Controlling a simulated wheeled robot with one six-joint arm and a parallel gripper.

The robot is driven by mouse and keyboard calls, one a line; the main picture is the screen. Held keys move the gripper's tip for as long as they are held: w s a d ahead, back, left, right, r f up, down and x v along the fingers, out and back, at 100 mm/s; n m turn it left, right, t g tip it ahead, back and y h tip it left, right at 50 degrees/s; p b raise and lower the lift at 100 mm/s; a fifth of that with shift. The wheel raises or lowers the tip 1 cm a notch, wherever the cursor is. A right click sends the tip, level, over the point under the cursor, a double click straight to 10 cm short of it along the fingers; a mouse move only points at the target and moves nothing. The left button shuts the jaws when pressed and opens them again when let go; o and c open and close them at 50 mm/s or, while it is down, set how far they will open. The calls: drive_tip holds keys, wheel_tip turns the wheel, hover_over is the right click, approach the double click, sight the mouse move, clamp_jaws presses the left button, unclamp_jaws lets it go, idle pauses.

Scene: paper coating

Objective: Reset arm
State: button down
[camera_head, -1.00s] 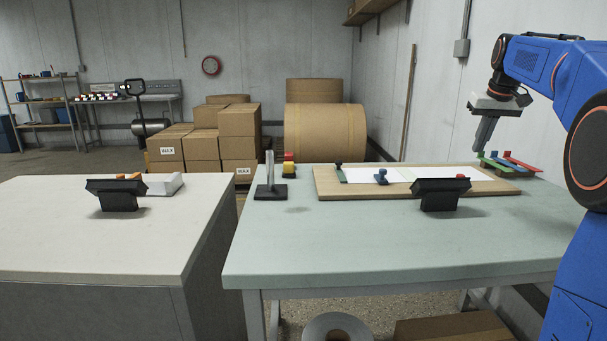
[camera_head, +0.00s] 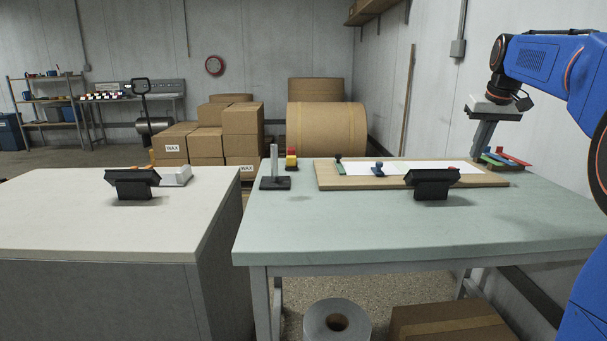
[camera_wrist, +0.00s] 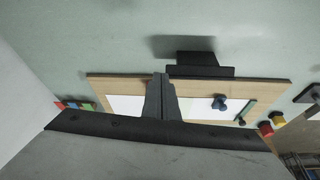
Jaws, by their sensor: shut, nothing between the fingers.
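My gripper (camera_head: 477,152) hangs from my blue arm at the right, above the far right part of the green table (camera_head: 330,228), with its grey fingers pointing down. Its fingers are together and empty, and they also show in the wrist view (camera_wrist: 160,80). Behind them in the picture are several coloured bars (camera_head: 507,159) at the table's right end. A wooden board (camera_head: 335,180) with white paper (camera_head: 395,168) lies to the left of the gripper. A blue-knobbed tool (camera_head: 379,169) and a green bar (camera_head: 340,167) sit on it.
A black stand (camera_head: 432,184) is at the board's front edge. A white table (camera_head: 80,215) with another black stand (camera_head: 133,184) is at left. The green table's front is clear.

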drive_tip(key=s+a+f, duration=0.6)
drive_tip(key=s, duration=0.4)
drive_tip(key=s+a+f, duration=0.5)
drive_tip(key=s, duration=0.5)
drive_tip(key=s+a+f, duration=0.6)
drive_tip(key=s, duration=0.4)
drive_tip(key=s+a+f+n, duration=0.1)
drive_tip(key=s+a+f, duration=0.1)
drive_tip(key=s+f, duration=0.7)
drive_tip(key=shift+f+t, duration=0.4)
drive_tip(key=shift+f, duration=0.2)
